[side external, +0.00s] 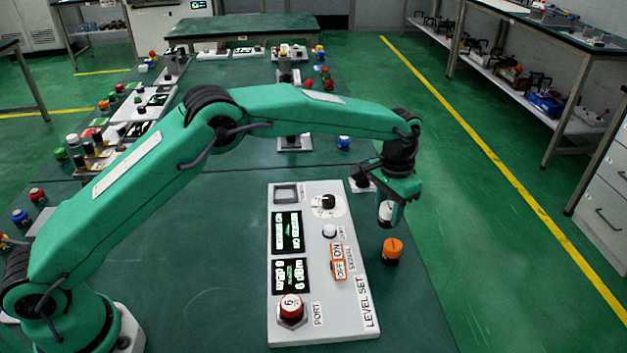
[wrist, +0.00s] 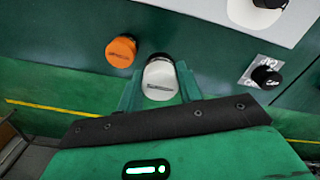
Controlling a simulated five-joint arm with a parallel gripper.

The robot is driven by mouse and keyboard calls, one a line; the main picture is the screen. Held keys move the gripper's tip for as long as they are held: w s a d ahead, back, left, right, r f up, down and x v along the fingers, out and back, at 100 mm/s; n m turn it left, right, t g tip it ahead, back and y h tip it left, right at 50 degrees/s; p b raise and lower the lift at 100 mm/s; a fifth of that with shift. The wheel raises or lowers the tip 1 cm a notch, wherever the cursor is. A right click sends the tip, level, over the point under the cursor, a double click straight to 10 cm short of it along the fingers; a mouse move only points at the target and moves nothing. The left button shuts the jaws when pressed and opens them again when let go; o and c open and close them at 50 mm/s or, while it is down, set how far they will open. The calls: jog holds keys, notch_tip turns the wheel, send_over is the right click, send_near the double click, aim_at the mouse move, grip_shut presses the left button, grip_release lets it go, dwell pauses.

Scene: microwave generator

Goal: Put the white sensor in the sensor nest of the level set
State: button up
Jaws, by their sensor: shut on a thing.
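The level set (side external: 313,270) is a white panel on the green bench, with two dark displays, a dial, an orange on/off switch and a red-capped port. A grey square fitting (side external: 287,193) is at its far left corner; I cannot tell whether this is the sensor nest. My gripper (side external: 388,208) is shut on the white sensor (side external: 385,213), held above the bench to the right of the panel. In the wrist view the sensor (wrist: 160,80) sits between the two green fingers, its round top with a dark label showing. The panel's corner (wrist: 300,22) shows at upper right there.
An orange-capped piece (side external: 393,250) stands on the bench close to the held sensor; it also shows in the wrist view (wrist: 121,50). Bench right of the panel's near end is clear.

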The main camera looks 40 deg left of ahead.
jog(key=s+d+r, duration=0.5)
jog(key=s, duration=0.2)
jog(key=shift+d+r, duration=0.15)
jog(key=shift+d, duration=0.1)
dwell(0.4)
send_over(285, 195)
notch_tip(285, 195, down, 5)
jog(key=shift+d+r, duration=0.1)
jog(key=shift+r, duration=0.1)
dwell(0.6)
jog(key=shift+f, duration=0.1)
jog(key=shift+f, duration=1.9)
jog(key=shift+f, duration=0.1)
